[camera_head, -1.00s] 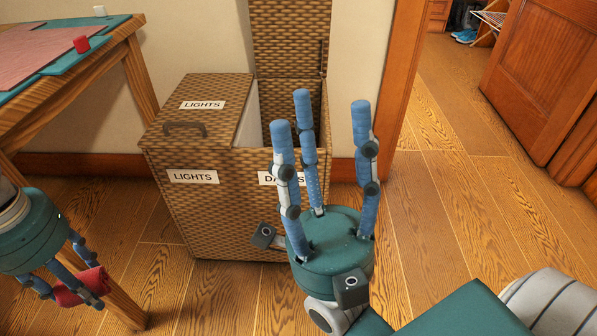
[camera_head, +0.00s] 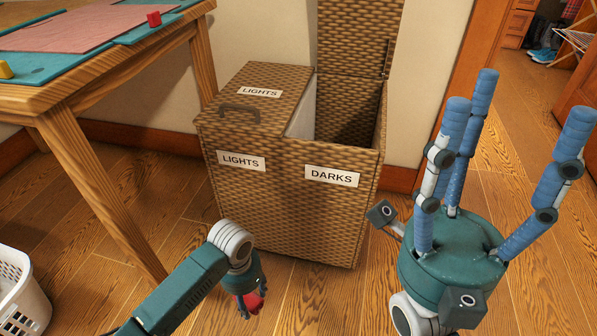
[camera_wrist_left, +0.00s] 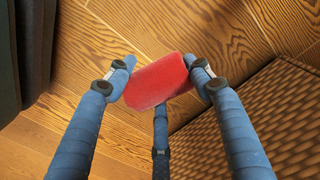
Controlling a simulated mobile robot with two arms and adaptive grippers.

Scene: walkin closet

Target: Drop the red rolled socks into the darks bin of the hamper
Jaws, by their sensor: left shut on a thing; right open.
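The red rolled socks (camera_wrist_left: 158,82) are held between the fingers of my left gripper (camera_wrist_left: 160,85). In the head view the left gripper (camera_head: 250,298) is low in front of the hamper, with the red socks (camera_head: 252,300) partly hidden by it. The wicker hamper (camera_head: 280,215) has a shut lights side (camera_head: 257,112) and a darks bin (camera_head: 352,130) whose lid (camera_head: 356,40) stands up, leaving its top open. The held socks are below the bin's rim and outside it. My right gripper (camera_head: 505,130) is open and empty, fingers up, right of the hamper.
A white basket (camera_head: 20,290) is at the lower left. A doorway opens at the right.

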